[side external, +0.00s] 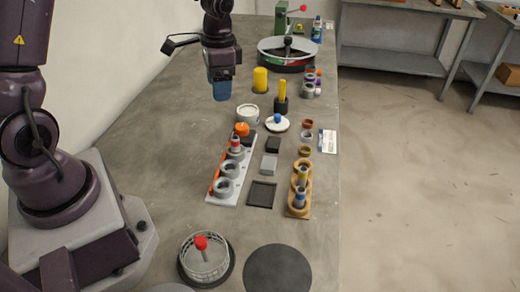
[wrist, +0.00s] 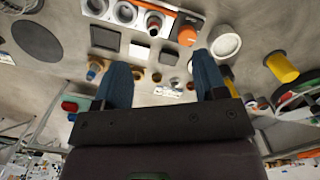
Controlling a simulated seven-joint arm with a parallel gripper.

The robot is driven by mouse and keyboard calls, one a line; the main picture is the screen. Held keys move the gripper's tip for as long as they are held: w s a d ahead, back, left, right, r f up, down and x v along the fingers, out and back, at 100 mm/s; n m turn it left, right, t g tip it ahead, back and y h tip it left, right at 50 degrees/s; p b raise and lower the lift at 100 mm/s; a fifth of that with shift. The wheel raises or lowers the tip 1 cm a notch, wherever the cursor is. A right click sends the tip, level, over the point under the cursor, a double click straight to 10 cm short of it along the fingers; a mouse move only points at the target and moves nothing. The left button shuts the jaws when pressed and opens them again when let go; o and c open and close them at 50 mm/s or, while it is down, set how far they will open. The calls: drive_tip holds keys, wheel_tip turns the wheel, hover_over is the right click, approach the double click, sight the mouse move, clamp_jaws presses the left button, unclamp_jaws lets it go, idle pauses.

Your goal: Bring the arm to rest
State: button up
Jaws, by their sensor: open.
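My gripper (side external: 221,90) hangs above the far half of the grey table in the side view, left of a yellow cylinder. In the wrist view its two blue fingers (wrist: 164,86) are spread apart with nothing between them. No object touches the gripper in either view. A white jig tray (side external: 226,180) with several grey rings stands below and nearer; an orange-capped part (side external: 242,130) is at its far end. A tan holder (side external: 299,196) with ringed parts stands to its right.
The yellow cylinder (side external: 260,80) and a round divided tray (side external: 288,55) stand beyond the jig. A white cup (side external: 247,114) and a white lid (side external: 277,125) lie between. A wire basket (side external: 205,260) and dark disc (side external: 277,270) are near the front. The table's left side is clear.

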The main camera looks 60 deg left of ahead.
drive_tip(key=s+d+r+n+t, duration=0.1)
drive_tip(key=s+d+r+t, duration=0.2)
drive_tip(key=s+d+r, duration=0.2)
drive_tip(key=s+d+r+n+t, duration=0.2)
drive_tip(key=s+d+r, duration=0.3)
drive_tip(key=s+r, duration=0.5)
drive_tip(key=shift+s+r+t, duration=0.25)
drive_tip(key=shift+s+t, duration=0.15)
drive_tip(key=shift+t, duration=0.3)
